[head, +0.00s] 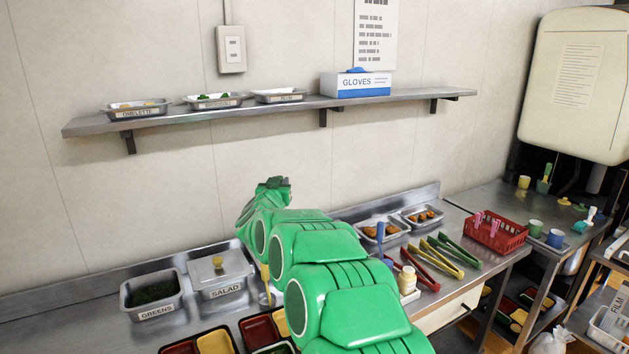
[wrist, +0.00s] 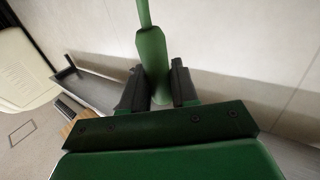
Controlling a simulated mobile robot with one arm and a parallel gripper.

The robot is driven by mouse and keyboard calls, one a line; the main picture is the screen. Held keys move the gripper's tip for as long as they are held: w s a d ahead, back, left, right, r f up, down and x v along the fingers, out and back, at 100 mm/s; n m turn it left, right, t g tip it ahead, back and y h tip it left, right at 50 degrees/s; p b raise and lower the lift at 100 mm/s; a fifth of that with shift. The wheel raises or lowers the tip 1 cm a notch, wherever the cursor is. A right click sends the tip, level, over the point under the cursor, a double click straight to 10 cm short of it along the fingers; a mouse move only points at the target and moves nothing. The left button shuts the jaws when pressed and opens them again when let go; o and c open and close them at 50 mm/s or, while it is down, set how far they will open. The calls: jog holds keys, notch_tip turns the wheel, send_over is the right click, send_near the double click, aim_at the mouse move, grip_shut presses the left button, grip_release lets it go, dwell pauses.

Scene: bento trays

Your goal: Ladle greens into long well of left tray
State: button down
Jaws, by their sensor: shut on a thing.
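The greens pan (head: 152,293), labelled GREENS, holds dark green leaves and stands on the counter at the lower left. The left tray (head: 197,333) shows only its far part at the bottom edge, with red and yellow wells. Which well is the long one I cannot tell. My gripper (wrist: 158,88) is shut on a green handle (wrist: 152,52) in the wrist view. The handle runs up out of that frame, so the utensil's other end is hidden. In the head view my arm is raised in front of the wall, above the counter, away from the pan.
A lidded salad pan (head: 220,276) stands right of the greens. A second tray (head: 262,316) is partly hidden by my arm. Tongs (head: 442,257) and a red basket (head: 495,232) lie further right. A wall shelf (head: 225,111) with small pans and a glove box (head: 357,84) runs above.

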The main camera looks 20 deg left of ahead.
jog(key=s+a+f+n+g+y, duration=0.1)
jog(key=s+a+f+n+y, duration=0.15)
jog(key=s+a, duration=1.25)
jog(key=s+a+f+n+g+y, duration=0.1)
jog(key=s+a+f+y, duration=0.25)
jog(key=s+a, duration=1.15)
notch_tip(320, 180, down, 12)
jog(key=w+a, duration=0.2)
jog(key=w, duration=0.1)
jog(key=shift+a+r, duration=0.15)
jog(key=shift+a, duration=0.2)
jog(key=shift+s, duration=0.1)
jog(key=shift+r, duration=0.1)
notch_tip(320, 180, up, 10)
dwell(0.8)
